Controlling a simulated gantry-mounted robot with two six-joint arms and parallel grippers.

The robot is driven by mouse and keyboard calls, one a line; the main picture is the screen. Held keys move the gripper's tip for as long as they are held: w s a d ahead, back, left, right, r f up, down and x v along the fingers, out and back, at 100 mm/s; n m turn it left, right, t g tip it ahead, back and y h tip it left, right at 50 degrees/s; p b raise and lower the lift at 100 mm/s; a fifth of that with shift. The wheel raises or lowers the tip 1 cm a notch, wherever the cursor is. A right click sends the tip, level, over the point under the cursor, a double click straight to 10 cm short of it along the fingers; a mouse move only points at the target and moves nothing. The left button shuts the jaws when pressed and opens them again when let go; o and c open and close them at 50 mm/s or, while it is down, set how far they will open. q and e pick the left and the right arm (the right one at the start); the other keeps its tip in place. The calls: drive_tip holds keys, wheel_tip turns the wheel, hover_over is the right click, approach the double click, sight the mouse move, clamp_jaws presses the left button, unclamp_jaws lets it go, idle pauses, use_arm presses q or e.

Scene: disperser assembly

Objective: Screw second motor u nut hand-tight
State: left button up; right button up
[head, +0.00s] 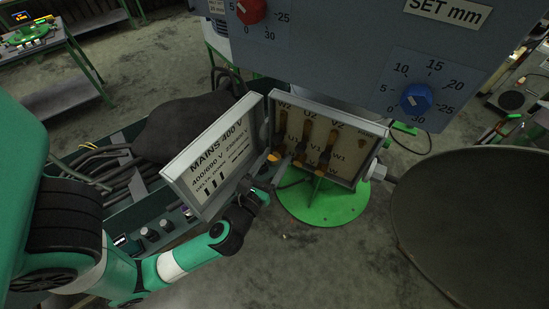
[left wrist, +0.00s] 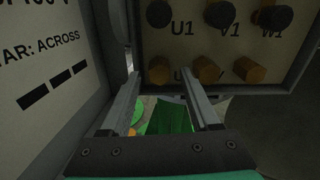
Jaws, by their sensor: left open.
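The open motor terminal box (head: 345,172) stands in the middle of the head view, with rows of terminals marked W2, U2, V2 above and U1, V1, W1 below. In the left wrist view a lower row of brass-coloured nuts shows: a left one at the U column (left wrist: 159,71), a middle one (left wrist: 206,70) and a right one (left wrist: 249,70). My left gripper (left wrist: 160,76) is open, its fingertips on either side of the left nut and just below it. Contact cannot be told. The right finger partly hides a label. My right gripper is not in view.
The open lid (head: 213,157) marked MAINS 400 V stands close left of my left gripper. A blue-grey control panel (head: 340,45) with dials hangs above. A green round base (head: 335,210) lies below the box, and a large dark round vessel (head: 475,220) fills the right.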

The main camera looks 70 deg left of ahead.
use_arm(q)
clamp_jaws()
drive_tip(key=shift+r, duration=0.1)
